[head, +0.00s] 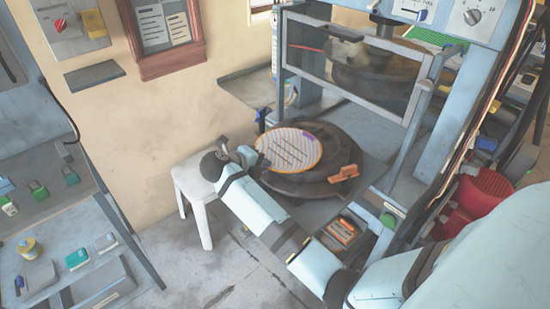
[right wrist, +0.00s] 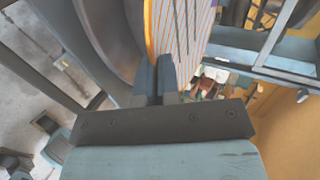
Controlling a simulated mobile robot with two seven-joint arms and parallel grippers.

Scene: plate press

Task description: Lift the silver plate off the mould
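The silver plate (head: 290,149) is a pale disc with dark and orange stripes and an orange rim. In the head view it lies over the dark round mould (head: 318,184). I cannot tell whether a small gap separates them. My right gripper (head: 247,156) is at the plate's left edge. In the right wrist view the two fingers (right wrist: 156,78) are close together with the rim of the plate (right wrist: 178,28) between them. The mould (right wrist: 108,35) is beside the plate there. My left gripper is not in view.
The press's framed guard (head: 355,65) stands behind the mould. A white stool (head: 198,188) is left of it, and an orange-brown block (head: 343,173) sits on the mould's right side. A red bin (head: 483,195) stands at right. A shelf with small items (head: 75,262) is at left.

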